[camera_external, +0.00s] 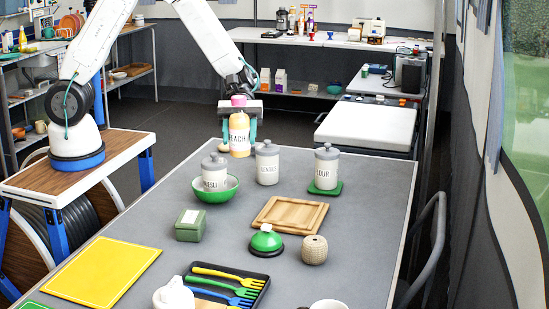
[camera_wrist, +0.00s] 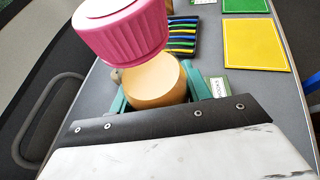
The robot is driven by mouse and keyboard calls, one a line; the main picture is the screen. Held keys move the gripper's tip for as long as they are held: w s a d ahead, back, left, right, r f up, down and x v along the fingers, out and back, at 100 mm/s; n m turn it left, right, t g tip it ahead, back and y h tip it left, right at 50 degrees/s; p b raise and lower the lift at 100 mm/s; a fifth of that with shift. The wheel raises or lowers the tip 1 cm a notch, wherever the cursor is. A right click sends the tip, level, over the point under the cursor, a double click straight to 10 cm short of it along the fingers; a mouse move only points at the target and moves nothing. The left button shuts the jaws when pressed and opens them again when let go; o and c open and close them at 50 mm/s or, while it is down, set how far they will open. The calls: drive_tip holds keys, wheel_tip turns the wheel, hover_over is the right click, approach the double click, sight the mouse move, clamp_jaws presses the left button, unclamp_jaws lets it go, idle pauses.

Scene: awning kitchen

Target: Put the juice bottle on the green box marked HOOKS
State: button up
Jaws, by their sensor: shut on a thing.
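The juice bottle (camera_external: 239,143) has a yellow-orange body with dark lettering and a pink cap. My gripper (camera_external: 239,127) is shut on its upper body, with a teal finger on each side. The bottle is upright at the far left end of the grey table; I cannot tell whether its base touches the tabletop. In the wrist view the pink cap (camera_wrist: 122,32) is close to the camera. The green box (camera_external: 191,225) sits on the table nearer the external camera, lid on. Its HOOKS label (camera_wrist: 218,87) shows in the wrist view, partly hidden by my gripper.
A grey canister in a green bowl (camera_external: 226,191) stands between bottle and box. Two more canisters (camera_external: 267,163) (camera_external: 326,168) stand to the right. A wooden board (camera_external: 289,214), a yellow mat (camera_external: 103,272) and a cutlery tray (camera_external: 262,287) lie nearby. Bare tabletop surrounds the box.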

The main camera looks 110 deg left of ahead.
drive_tip(key=s+d+m+g+h, duration=0.1)
drive_tip(key=s+d+m+g, duration=0.3)
drive_tip(key=s+d, duration=0.7)
hover_over(187, 220)
wheel_tip(187, 220, down, 4)
drive_tip(key=shift+a+f, duration=0.1)
drive_tip(key=shift+f, duration=4.25)
drive_tip(key=shift+f, duration=0.1)
drive_tip(key=o, duration=1.2)
drive_tip(key=shift+c, duration=0.2)
